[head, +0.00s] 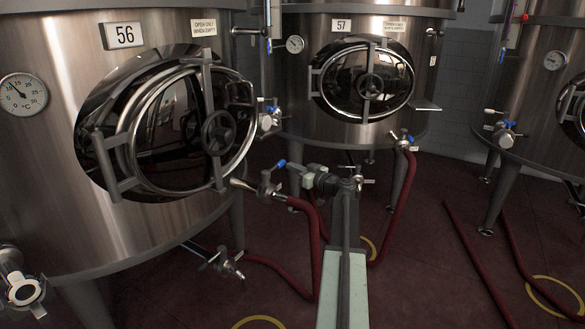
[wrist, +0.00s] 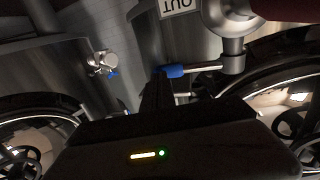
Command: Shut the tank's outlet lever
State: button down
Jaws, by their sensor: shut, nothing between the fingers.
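Tank 56 (head: 60,150) fills the left of the head view. Its outlet valve (head: 266,187) sticks out at its lower right, with a red hose (head: 310,225) on its end. The outlet lever has a blue tip (head: 281,164) that stands up and to the right of the valve. In the wrist view, which looks upside down, the lever's metal bar (wrist: 202,66) runs sideways from the valve body (wrist: 233,62) to the blue tip. My gripper (head: 292,169) is shut and empty, right beside the blue tip; contact is unclear. Its dark fingers (wrist: 158,92) show in the wrist view.
Another tank (head: 545,60) is at right. A lower valve (head: 222,262) juts out under tank 56. Red hoses lie across the dark red floor (head: 430,270).

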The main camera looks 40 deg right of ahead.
jog(key=s+d, duration=0.3)
jog(key=s, duration=0.9)
jog(key=shift+s, duration=0.25)
jog(key=shift+d, duration=0.1)
